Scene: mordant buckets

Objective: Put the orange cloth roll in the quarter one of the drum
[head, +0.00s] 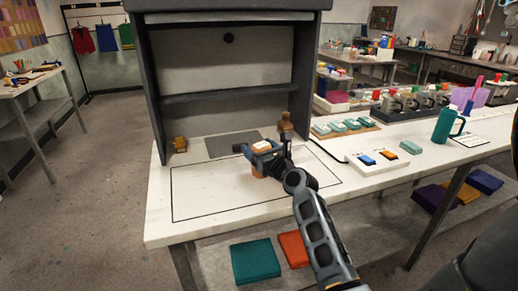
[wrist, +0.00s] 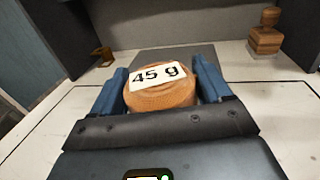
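A round wooden block (wrist: 160,97) with a white label reading "45 g" sits between the two blue fingers of my gripper (wrist: 161,86). In the head view, my gripper (head: 262,150) is over the middle of the white table, with the wooden block (head: 259,173) partly hidden by it. The fingers lie close along both sides of the block; whether they press on it I cannot tell. I cannot make out an orange cloth roll or a drum with quarters in either view.
A grey mat (head: 232,143) lies behind my gripper, under a dark hood. A wooden figure (head: 286,124) and a small brass-coloured thing (head: 180,144) stand at the back. A white tray (head: 377,168) with blue and orange pieces is to the right. The table's front left is clear.

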